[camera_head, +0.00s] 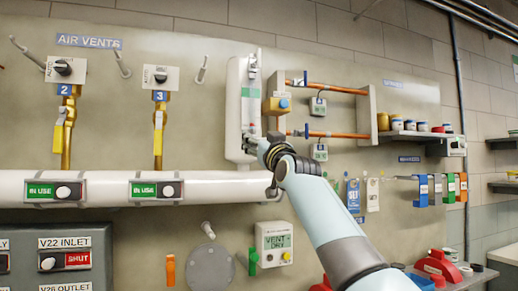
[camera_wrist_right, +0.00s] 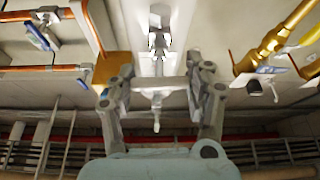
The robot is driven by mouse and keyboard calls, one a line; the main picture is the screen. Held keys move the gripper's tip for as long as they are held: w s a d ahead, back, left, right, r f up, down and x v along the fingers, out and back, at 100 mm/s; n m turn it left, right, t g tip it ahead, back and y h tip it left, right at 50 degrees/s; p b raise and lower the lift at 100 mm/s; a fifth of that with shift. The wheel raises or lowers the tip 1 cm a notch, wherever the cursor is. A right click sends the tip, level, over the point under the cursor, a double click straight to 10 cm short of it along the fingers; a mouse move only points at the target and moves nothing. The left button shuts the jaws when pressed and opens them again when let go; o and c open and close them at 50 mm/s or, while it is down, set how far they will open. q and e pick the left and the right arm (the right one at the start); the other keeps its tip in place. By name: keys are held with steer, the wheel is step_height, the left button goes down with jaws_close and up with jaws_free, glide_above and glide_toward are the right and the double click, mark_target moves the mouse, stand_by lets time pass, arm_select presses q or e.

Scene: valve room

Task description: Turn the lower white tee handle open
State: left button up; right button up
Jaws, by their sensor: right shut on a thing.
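A tall white panel (camera_head: 234,110) with a rounded frame is fixed to the wall at the centre of the head view. My right gripper (camera_head: 259,143) is at its lower end and hides most of the lower tee handle there. In the right wrist view a pale crossbar, the lower white tee handle (camera_wrist_right: 160,84), lies between the two fingers of my right gripper (camera_wrist_right: 160,90). The fingers are shut on it. Its exact turn angle is hard to read. My left gripper is in neither view.
Copper pipes (camera_head: 335,88) with blue-handled valves are close to the right of the panel. Brass vent valves (camera_head: 158,130) stand to the left. A thick white pipe (camera_head: 110,188) runs below, with a vent display box (camera_head: 274,247) under it.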

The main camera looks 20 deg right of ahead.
steer(key=n+y+b, duration=0.1)
steer(key=n+b, duration=0.1)
steer(key=b, duration=0.2)
steer(key=n+g+y+b, duration=0.1)
steer(key=n+b, duration=0.2)
steer(key=n+y+b, duration=0.2)
steer(key=n+b, duration=0.1)
steer(key=b, duration=0.1)
steer(key=shift+f+b, duration=0.3)
steer(key=n+g+y+b, duration=0.1)
steer(key=n, duration=0.1)
steer(key=shift+n, duration=0.4)
steer(key=n+g+b, duration=0.1)
steer(key=n, duration=0.2)
steer(key=shift+r+y, duration=0.2)
steer(key=shift+y, duration=0.2)
steer(key=n+g, duration=0.1)
steer(key=n, duration=0.3)
steer(key=shift+r+g+p, duration=0.1)
steer(key=shift+g+p, duration=0.25)
steer(key=shift+g, duration=0.05)
steer(key=shift+n+g+p, duration=0.6)
steer(key=shift+n, duration=1.1)
steer(key=shift+f, duration=0.2)
